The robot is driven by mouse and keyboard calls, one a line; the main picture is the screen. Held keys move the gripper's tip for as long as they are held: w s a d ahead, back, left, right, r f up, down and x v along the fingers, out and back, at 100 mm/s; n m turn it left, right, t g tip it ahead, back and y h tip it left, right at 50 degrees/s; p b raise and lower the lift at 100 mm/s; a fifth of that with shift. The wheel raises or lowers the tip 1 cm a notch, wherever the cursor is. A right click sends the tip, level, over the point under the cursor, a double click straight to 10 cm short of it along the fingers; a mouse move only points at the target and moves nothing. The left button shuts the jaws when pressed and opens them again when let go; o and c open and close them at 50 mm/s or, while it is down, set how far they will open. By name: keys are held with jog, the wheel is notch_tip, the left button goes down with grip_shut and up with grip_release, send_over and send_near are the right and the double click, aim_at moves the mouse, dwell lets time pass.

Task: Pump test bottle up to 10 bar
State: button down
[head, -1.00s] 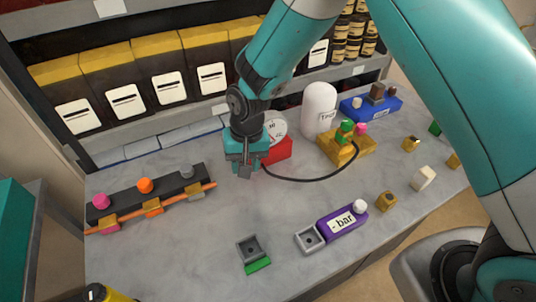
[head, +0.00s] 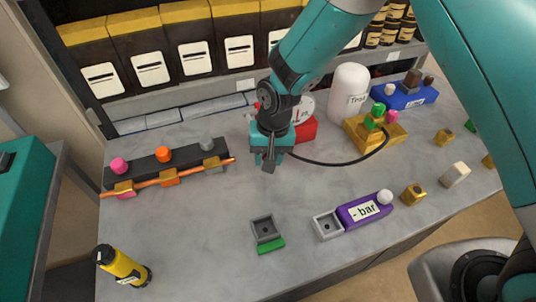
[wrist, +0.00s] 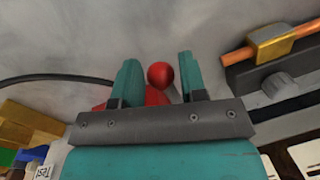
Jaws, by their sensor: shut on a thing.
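A white bottle (head: 349,92) with a "Test" label stands upright at the back. In front of it is a yellow block (head: 360,134) with green and pink knobs. A black hose (head: 335,163) runs from this block towards my gripper. A red pump base (head: 306,131) with a round dial gauge (head: 306,108) is partly hidden behind my arm; I cannot read its needle. My gripper (head: 268,164) points down just in front of it. In the wrist view a red ball knob (wrist: 160,75) sits between the two teal fingers, and my gripper (wrist: 160,62) is shut on it.
A black rail (head: 165,168) with pink, orange and grey knobs and a copper pipe lies left. A purple "- bar" block (head: 364,210), a grey socket (head: 265,231) and a yellow cylinder (head: 122,266) are nearer. A blue block (head: 404,95) stands back right.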

jog(key=c, duration=0.7)
grip_release()
jog(key=shift+s+d+f, duration=0.1)
jog(key=shift+s+f, duration=0.1)
jog(key=shift+w+r, duration=0.1)
jog(key=shift+r, duration=0.2)
jog(key=r, duration=0.5)
jog(key=d+r+b, duration=0.1)
jog(key=r, duration=0.5)
jog(key=d+r+b, duration=0.1)
jog(key=r, duration=0.4)
jog(key=shift+w+r, duration=0.4)
